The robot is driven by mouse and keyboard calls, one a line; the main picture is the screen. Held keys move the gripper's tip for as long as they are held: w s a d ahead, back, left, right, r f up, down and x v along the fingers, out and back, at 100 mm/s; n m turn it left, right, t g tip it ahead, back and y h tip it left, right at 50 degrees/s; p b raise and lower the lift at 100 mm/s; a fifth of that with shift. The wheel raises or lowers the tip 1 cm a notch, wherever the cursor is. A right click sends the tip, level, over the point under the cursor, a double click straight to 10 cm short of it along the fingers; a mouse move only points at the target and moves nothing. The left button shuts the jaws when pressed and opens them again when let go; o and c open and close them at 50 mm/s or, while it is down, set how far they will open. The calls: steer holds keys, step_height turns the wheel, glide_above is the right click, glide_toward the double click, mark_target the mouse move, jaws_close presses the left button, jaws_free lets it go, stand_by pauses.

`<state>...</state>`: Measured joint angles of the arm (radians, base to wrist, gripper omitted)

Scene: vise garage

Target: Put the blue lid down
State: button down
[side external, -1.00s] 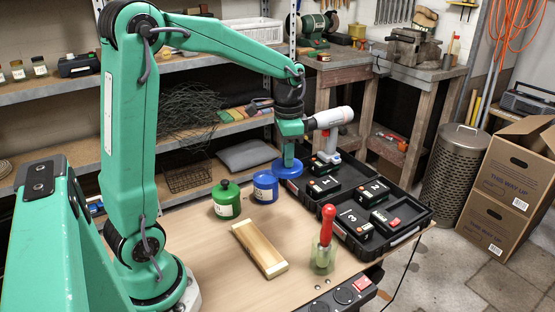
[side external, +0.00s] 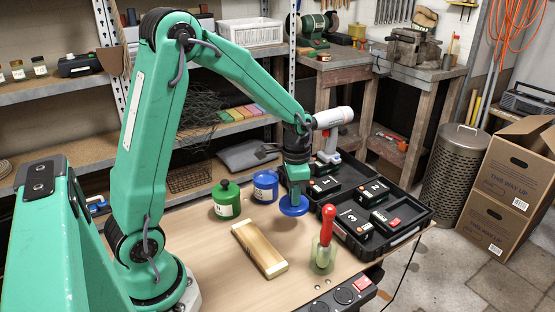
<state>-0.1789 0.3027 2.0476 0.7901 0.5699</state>
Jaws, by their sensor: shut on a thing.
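The blue lid (side external: 294,206) is a round disc with my gripper (side external: 294,197) shut on it from above. It is at or just above the table top, right of the blue jar and left of the black case; I cannot tell whether it touches the table. The blue jar (side external: 265,186) stands upright at the back of the table. The fingertips are partly hidden against the lid.
A green jar (side external: 226,200) with its lid on stands left of the blue jar. A wooden block (side external: 259,249) lies in front. A red-handled tool stands in a clear holder (side external: 323,256). The black case (side external: 409,236) holds several numbered boxes. A white drill (side external: 331,131) stands behind.

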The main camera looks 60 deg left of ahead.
mark_target(293, 225)
steer(key=shift+f, duration=3.8)
steer(key=shift+f, duration=0.1)
steer(key=c, duration=1.3)
jaws_free()
steer(key=shift+o, duration=0.2)
step_height(293, 225, up, 11)
steer(key=shift+f, duration=0.1)
steer(key=shift+r, duration=0.75)
